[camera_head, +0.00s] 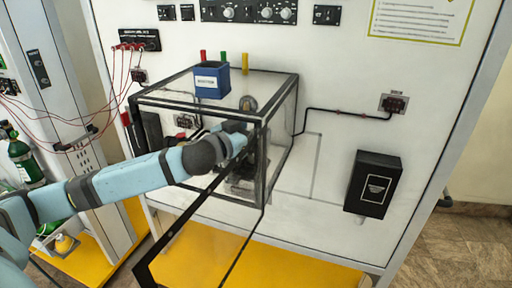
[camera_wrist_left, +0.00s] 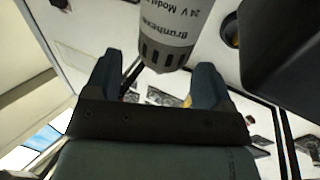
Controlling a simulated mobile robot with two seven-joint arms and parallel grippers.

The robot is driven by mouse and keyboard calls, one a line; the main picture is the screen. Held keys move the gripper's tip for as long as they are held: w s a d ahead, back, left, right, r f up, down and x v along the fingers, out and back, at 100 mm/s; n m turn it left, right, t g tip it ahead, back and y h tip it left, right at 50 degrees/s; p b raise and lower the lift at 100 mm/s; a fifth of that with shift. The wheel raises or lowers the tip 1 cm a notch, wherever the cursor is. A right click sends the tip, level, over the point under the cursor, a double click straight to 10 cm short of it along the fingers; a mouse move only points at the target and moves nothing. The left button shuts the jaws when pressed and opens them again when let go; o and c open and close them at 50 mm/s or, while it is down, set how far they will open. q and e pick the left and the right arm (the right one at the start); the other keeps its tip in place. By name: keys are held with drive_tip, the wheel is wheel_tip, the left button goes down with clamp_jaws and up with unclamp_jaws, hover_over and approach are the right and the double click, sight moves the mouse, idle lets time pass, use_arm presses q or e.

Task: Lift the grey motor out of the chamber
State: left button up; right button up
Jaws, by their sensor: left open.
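The grey motor (camera_wrist_left: 172,32) is a cylinder with printed lettering and a slotted dark end, at the top middle of the left wrist view. My left gripper (camera_wrist_left: 159,66) is open, with one blue-grey finger on each side of the motor's slotted end. Gaps show between the fingers and the motor, so it is not gripped. In the head view my left arm reaches through the open front of the clear chamber (camera_head: 289,108), which has black edges. My wrist and the dark parts inside hide most of the motor there. My right gripper is not in view.
The chamber's clear door (camera_head: 190,235) is swung open toward the front. A blue box (camera_head: 212,80) stands on the chamber's top. A black box (camera_head: 372,184) is on the right of the white panel.

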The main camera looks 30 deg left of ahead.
use_arm(q)
clamp_jaws()
drive_tip(key=shift+r, duration=0.15)
